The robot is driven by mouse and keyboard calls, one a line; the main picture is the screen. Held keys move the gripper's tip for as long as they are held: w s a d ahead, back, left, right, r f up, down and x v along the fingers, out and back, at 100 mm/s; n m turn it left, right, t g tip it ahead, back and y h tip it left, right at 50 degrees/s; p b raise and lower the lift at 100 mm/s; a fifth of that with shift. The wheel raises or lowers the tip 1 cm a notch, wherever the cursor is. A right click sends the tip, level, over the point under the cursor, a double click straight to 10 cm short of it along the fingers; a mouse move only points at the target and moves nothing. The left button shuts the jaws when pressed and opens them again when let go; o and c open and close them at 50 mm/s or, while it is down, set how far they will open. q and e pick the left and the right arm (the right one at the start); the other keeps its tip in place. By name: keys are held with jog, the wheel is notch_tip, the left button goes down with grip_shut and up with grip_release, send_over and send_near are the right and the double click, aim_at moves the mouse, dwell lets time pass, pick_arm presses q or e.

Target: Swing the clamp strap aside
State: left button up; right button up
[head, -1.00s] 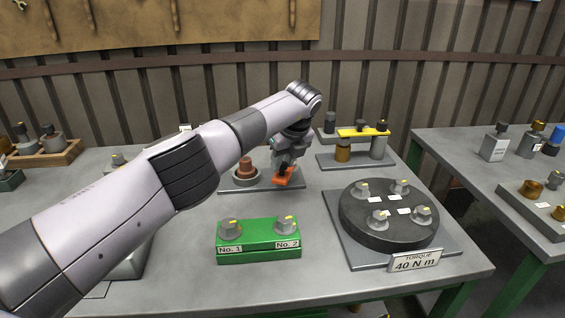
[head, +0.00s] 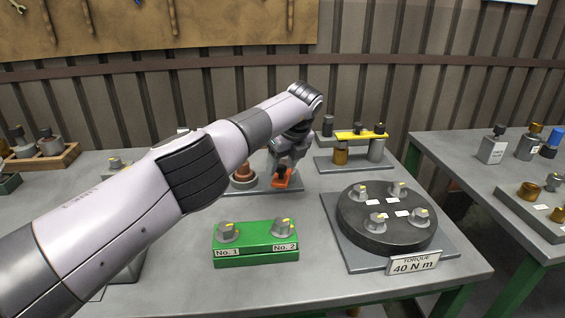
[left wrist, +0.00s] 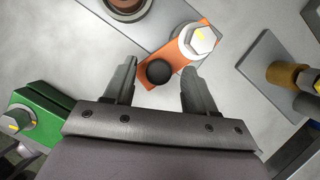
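The orange clamp strap (head: 280,181) is on a grey plate on the table. In the left wrist view the strap (left wrist: 204,62) has a hex nut (left wrist: 197,40) at one end and a round black knob (left wrist: 159,72) at the other. The brown-topped round part (head: 243,172) stands left of the strap, clear of it in the wrist view. My left gripper (head: 281,170) is over the strap. In the wrist view its fingers (left wrist: 159,68) are apart, one on each side of the knob, with narrow gaps. My right gripper is not in view.
A green block (head: 256,243) with two nuts stands in front. A dark round disc (head: 386,235) with several nuts is at the right. A fixture with a yellow bar (head: 360,134) stands behind. Bare table lies between strap and green block.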

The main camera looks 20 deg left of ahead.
pick_arm(q)
jog(key=v, duration=0.7)
dwell(0.4)
jog(key=shift+s, duration=0.1)
